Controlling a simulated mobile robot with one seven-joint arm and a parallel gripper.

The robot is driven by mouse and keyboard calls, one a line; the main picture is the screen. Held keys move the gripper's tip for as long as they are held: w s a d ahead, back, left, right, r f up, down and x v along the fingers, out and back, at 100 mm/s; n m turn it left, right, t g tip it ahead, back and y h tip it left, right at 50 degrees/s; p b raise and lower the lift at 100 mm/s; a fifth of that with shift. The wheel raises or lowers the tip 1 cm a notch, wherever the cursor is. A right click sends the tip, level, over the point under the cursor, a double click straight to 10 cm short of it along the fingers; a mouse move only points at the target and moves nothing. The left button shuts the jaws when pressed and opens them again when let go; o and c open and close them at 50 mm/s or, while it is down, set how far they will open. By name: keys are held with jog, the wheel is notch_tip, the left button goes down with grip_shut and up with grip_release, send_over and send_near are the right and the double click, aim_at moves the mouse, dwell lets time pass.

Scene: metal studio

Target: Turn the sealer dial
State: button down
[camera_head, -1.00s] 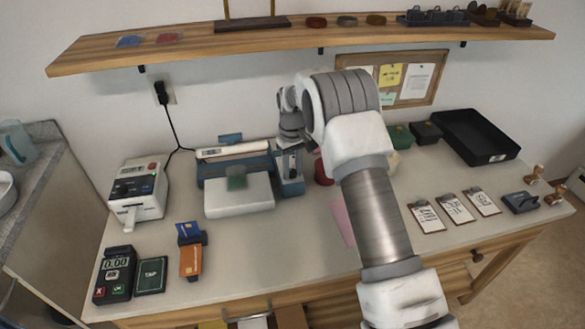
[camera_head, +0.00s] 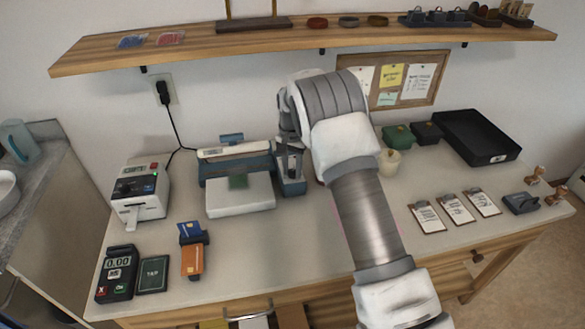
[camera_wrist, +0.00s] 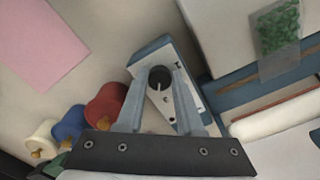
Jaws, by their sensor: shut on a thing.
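The sealer (camera_head: 240,196) stands left of the middle of the counter, with a white front plate and a blue body. Its narrow blue control box (camera_head: 293,187) is at its right end. In the wrist view the sealer dial (camera_wrist: 160,76), a round black knob with a white mark, sits on the white panel of the blue control box. My gripper (camera_wrist: 162,82) is shut on the dial, one finger on each side. In the head view my gripper (camera_head: 290,160) is over the control box, and the dial cannot be made out there.
A clear packet of green pieces (camera_wrist: 276,30) lies on the sealer. Red, blue and cream jars (camera_wrist: 104,108) stand close beside my gripper. A label printer (camera_head: 140,190) is at the left. A shelf (camera_head: 300,43) hangs above.

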aim_at(292, 171)
jog(key=m, duration=0.5)
jog(key=shift+w+a+r+m, duration=0.1)
jog(key=shift+m, duration=0.2)
jog(key=m+p, duration=0.1)
jog(key=m, duration=0.4)
jog(key=shift+w, duration=0.1)
dwell(0.3)
jog(key=c, duration=0.5)
grip_release()
jog(key=shift+c, duration=0.2)
notch_tip(292, 171, up, 17)
jog(key=p, duration=0.1)
jog(key=shift+r, duration=0.2)
